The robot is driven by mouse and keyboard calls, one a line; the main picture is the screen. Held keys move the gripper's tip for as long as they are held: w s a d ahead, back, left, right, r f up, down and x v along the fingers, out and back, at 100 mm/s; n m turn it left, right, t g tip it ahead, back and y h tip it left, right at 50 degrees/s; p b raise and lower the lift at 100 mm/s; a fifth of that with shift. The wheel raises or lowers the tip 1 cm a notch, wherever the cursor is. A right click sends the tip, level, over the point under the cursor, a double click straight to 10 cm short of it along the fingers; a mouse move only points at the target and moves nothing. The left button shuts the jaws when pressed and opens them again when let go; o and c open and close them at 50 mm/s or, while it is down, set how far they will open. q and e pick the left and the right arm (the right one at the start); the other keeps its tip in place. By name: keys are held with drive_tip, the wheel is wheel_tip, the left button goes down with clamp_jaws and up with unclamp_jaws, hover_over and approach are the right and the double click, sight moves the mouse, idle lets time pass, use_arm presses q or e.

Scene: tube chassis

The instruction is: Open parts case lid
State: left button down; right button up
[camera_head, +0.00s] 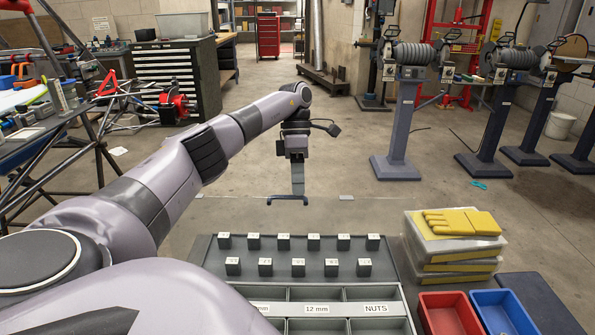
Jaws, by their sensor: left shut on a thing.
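The parts case (403,308) is at the bottom of the head view, cut off by the frame edge. Its dark compartments show behind a pale label strip reading "12 mm" and "NUTS". Above the case, a faint see-through panel, which seems to be the lid, reaches up to a thin edge with a small pale tab (346,198). My left gripper (288,196) is at that edge, pointing down, shut on a dark bar, seemingly the lid's handle. The fingertips are too small to see clearly. My right gripper is not in view.
A grey rack (390,266) with two rows of dark cubes lies beyond the compartments. To the right are stacked boxes (455,258) with yellow gloves (460,222) on top, a red bin (450,315) and a blue bin (503,312). Grinders on pedestals stand farther back.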

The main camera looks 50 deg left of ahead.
use_arm(q)
drive_tip(key=shift+s+d+f+g, duration=0.15)
drive_tip(key=shift+f+g, duration=0.15)
drive_tip(key=shift+f, duration=1.5)
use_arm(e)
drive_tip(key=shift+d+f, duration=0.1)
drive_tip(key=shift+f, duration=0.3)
use_arm(q)
drive_tip(key=c, duration=1.3)
unclamp_jaws()
drive_tip(key=shift+o, duration=0.7)
drive_tip(key=shift+f, duration=0.15)
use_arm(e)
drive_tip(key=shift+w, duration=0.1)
use_arm(q)
drive_tip(key=r+p, duration=0.4)
drive_tip(key=r, duration=0.3)
drive_tip(key=r+p, duration=0.4)
drive_tip(key=r, duration=0.4)
drive_tip(key=r+p, duration=0.4)
drive_tip(key=r, duration=0.4)
drive_tip(key=shift+w+a, duration=0.2)
drive_tip(key=shift+w, duration=0.1)
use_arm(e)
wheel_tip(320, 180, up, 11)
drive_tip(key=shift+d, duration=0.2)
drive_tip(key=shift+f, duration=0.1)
